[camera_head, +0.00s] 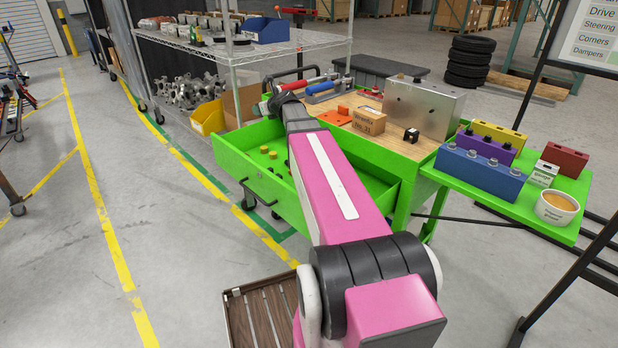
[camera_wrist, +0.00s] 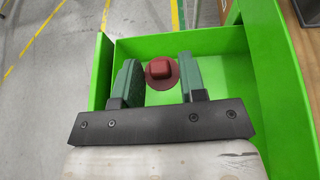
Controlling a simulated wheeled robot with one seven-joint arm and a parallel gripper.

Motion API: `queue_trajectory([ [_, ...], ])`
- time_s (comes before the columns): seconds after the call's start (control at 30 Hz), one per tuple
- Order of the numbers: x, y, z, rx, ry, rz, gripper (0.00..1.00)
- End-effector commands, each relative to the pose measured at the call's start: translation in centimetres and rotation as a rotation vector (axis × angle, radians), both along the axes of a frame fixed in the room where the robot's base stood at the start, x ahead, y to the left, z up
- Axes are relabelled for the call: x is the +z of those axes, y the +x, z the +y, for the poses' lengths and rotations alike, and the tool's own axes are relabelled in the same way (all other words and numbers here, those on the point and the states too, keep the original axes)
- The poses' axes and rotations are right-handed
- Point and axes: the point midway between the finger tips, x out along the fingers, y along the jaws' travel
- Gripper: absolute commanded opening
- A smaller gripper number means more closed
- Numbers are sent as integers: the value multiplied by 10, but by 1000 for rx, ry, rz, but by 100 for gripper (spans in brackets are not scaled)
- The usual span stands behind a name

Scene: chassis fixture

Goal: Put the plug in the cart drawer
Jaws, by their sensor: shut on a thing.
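The plug (camera_wrist: 161,70) is dark red, with a squarish top on a round flange. In the wrist view it sits between the two green fingers of my gripper (camera_wrist: 160,80), which is shut on it. The open green cart drawer (camera_wrist: 180,46) lies behind and below the plug; I cannot tell the height between them. In the head view the drawer (camera_head: 332,218) is pulled out at the cart's left front, and my pink arm crosses over it. My fingers and the plug are not clearly visible there.
Several small yellow and dark pieces (camera_head: 271,154) lie in the drawer in the head view. The cart's wooden top (camera_head: 400,146) holds a cardboard box (camera_head: 369,120) and a metal block (camera_head: 424,107). A green side shelf (camera_head: 540,205) carries coloured blocks. A wire rack (camera_head: 240,52) stands behind.

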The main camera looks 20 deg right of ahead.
Motion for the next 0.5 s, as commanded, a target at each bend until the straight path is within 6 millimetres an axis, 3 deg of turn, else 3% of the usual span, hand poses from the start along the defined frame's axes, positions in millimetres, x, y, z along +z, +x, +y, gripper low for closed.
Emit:
queue_trajectory([
  [0.03, -19, 4, 2, 43, 4, 5, 16],
  [0.2, -73, 6, 12, 197, 2, 4, 16],
  [0.33, -103, 4, 17, 279, 1, 2, 16],
  [0.5, -123, 2, 20, 330, 0, -1, 16],
])
